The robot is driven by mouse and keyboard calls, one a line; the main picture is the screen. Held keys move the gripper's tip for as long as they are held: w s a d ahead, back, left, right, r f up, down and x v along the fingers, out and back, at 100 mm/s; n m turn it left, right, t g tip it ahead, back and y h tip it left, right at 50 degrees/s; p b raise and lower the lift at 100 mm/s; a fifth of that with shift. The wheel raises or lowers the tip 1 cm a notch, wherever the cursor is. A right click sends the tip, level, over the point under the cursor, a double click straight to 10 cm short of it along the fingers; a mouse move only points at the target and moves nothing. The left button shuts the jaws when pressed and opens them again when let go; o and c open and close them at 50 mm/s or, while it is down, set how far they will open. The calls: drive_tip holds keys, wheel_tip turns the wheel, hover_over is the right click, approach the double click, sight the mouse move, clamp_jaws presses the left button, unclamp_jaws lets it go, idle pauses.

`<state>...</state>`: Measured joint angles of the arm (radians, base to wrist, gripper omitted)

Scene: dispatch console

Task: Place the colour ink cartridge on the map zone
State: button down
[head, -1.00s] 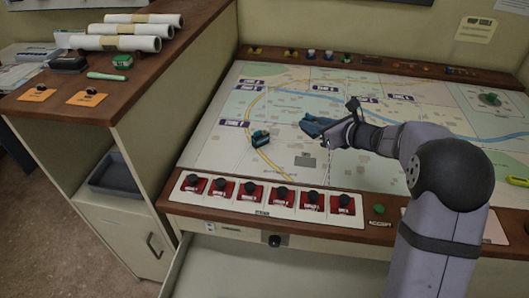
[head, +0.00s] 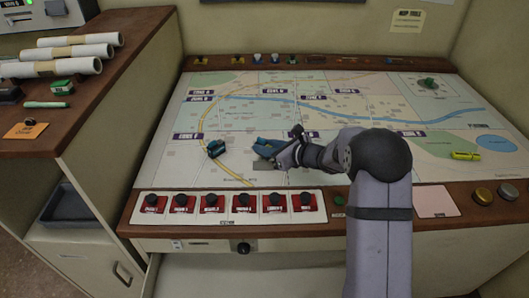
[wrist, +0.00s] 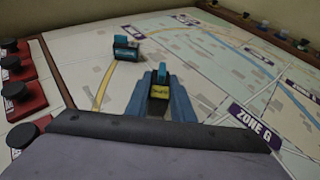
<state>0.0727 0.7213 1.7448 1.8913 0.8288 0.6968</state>
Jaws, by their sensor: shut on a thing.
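My gripper (head: 266,148) has blue fingers and is over the middle of the map (head: 330,120). In the wrist view its fingers (wrist: 161,98) are shut on a small cartridge (wrist: 160,92) with a teal top and a yellow label, which I take as the colour ink cartridge. In the head view the fingers mostly hide it. I cannot tell whether it touches the map. A second dark teal cartridge-like block (head: 216,148) rests on the map left of my gripper, apart from it. It also shows ahead in the wrist view (wrist: 126,48). A "ZONE G" label (wrist: 254,124) lies right of my fingers.
A row of red switches with black knobs (head: 243,202) lines the console's front edge. Small knobs (head: 274,58) line the back ledge. A yellow-green marker (head: 466,156) lies at the right. Paper rolls (head: 68,52) lie on the left counter. Much of the map is clear.

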drive_tip(key=shift+f, duration=1.35)
drive_tip(key=shift+f, duration=0.2)
drive_tip(key=c, duration=1.5)
unclamp_jaws()
drive_tip(key=shift+c, duration=0.2)
drive_tip(key=shift+r, duration=0.1)
drive_tip(key=shift+r, duration=0.15)
drive_tip(key=shift+s+d, duration=0.1)
drive_tip(key=shift+d, duration=0.1)
drive_tip(key=b+v, duration=0.2)
drive_tip(key=v, duration=0.9)
drive_tip(key=shift+s+d+r, duration=0.1)
drive_tip(key=shift+s+r, duration=0.05)
drive_tip(key=shift+s, duration=0.05)
